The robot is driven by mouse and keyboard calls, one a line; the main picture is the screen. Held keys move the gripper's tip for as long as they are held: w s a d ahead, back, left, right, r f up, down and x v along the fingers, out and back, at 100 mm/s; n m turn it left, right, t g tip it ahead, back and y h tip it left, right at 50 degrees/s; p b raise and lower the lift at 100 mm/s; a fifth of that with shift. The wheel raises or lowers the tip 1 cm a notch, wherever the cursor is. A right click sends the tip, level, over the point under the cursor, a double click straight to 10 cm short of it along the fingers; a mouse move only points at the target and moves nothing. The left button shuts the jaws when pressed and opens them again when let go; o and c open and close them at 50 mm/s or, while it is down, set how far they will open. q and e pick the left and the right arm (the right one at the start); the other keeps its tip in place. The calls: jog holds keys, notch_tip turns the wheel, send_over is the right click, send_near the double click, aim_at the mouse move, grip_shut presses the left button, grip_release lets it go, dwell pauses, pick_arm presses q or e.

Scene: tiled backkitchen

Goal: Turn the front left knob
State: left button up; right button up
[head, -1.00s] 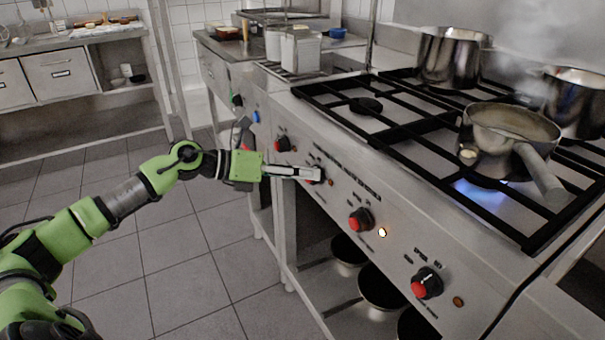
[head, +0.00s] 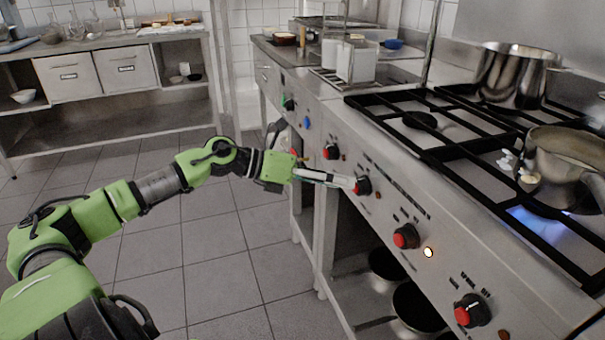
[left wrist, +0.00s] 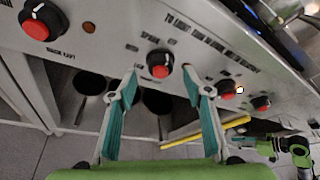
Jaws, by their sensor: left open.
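A row of black knobs with red faces runs along the stove's slanted front panel. My left gripper (head: 352,183) is open, its fingertips close to the second knob (head: 362,186) from the left among the knobs on the stove panel. In the left wrist view the open fingers (left wrist: 162,78) lie to either side of this knob (left wrist: 160,64), which appears just beyond the tips; I cannot tell whether they touch it. The "BACK LEFT" label is by the knob (left wrist: 43,21) to its left. A third knob (head: 406,236) has a lit lamp beside it.
A steaming pan (head: 565,160) stands over a blue flame, and a tall pot (head: 514,75) stands behind. Dark pots (head: 418,305) sit on the shelf below. A yellow bar (left wrist: 205,133) shows under the panel. Tiled floor (head: 225,250) is clear at left.

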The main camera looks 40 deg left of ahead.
pick_arm(q)
jog(key=v, duration=0.8)
dwell(0.4)
jog(key=shift+s+a, duration=0.1)
